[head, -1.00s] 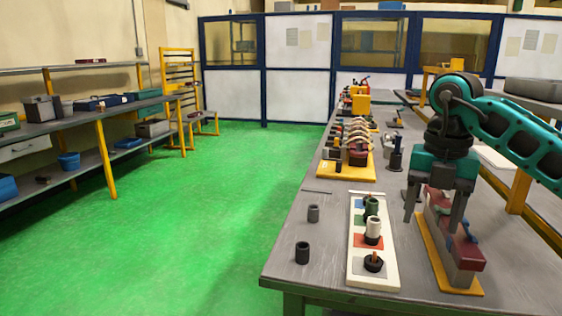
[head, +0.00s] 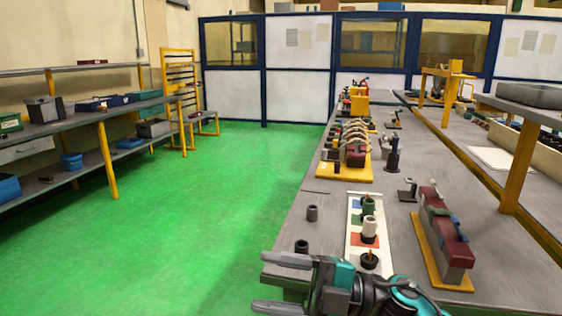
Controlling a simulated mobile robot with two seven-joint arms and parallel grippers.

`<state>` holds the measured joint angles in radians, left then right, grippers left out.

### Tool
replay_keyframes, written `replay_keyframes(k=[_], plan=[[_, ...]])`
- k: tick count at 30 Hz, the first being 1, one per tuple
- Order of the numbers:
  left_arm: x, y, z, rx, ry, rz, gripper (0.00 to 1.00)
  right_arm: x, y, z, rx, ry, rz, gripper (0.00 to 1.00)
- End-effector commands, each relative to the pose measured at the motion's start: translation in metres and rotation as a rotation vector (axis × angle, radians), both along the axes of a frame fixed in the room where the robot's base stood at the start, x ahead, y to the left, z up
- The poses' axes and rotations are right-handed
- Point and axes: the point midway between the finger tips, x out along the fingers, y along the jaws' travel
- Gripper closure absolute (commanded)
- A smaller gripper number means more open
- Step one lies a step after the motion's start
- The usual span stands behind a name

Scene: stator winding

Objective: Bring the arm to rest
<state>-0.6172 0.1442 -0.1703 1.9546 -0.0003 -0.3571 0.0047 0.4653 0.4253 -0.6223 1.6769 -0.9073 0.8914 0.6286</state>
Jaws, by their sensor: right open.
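My right gripper (head: 275,281) is at the bottom middle of the head view, turned sideways with its fingers pointing left. It is open and empty, with a wide gap between the fingers, near the front left corner of the workbench (head: 480,290). The teal and black arm comes in behind it along the bottom edge. It hides the near end of the white tray with coloured squares (head: 354,252). My left gripper is not in view.
A red and grey block fixture (head: 447,238) sits on a yellow base to the right. A coil fixture (head: 355,150) stands farther back. Green floor (head: 190,220) is clear at left.

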Motion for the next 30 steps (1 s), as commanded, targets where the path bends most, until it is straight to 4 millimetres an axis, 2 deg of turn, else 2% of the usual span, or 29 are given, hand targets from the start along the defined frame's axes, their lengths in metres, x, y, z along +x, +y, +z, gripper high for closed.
replay_keyframes(k=[1, 5, 8, 11, 14, 15, 18, 21, 25, 30], plan=[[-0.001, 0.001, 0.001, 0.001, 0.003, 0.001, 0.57, 0.002, -0.003, -0.002, 0.094, 0.071, -0.082, 0.36], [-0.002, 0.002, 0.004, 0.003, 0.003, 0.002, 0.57, 0.016, -0.027, -0.018, 0.277, 0.253, -0.330, 0.36], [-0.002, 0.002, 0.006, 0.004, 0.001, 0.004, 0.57, 0.024, -0.054, -0.047, 0.363, 0.419, -0.536, 0.36], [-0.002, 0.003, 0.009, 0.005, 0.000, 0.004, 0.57, 0.022, -0.086, -0.090, 0.400, 0.604, -0.745, 0.36], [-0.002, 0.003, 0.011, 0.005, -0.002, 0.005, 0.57, 0.005, -0.118, -0.143, 0.391, 0.806, -0.946, 0.36], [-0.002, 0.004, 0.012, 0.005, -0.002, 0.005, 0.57, -0.006, -0.130, -0.165, 0.376, 0.891, -1.022, 0.36], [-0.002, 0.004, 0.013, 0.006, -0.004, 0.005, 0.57, -0.042, -0.156, -0.216, 0.316, 1.088, -1.177, 0.36], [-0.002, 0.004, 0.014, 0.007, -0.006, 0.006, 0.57, -0.079, -0.171, -0.253, 0.251, 1.244, -1.276, 0.36], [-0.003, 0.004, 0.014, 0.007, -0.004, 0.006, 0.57, -0.111, -0.182, -0.278, 0.189, 1.364, -1.342, 0.36], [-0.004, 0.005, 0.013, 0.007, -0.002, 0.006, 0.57, -0.123, -0.185, -0.287, 0.164, 1.410, -1.364, 0.36]])
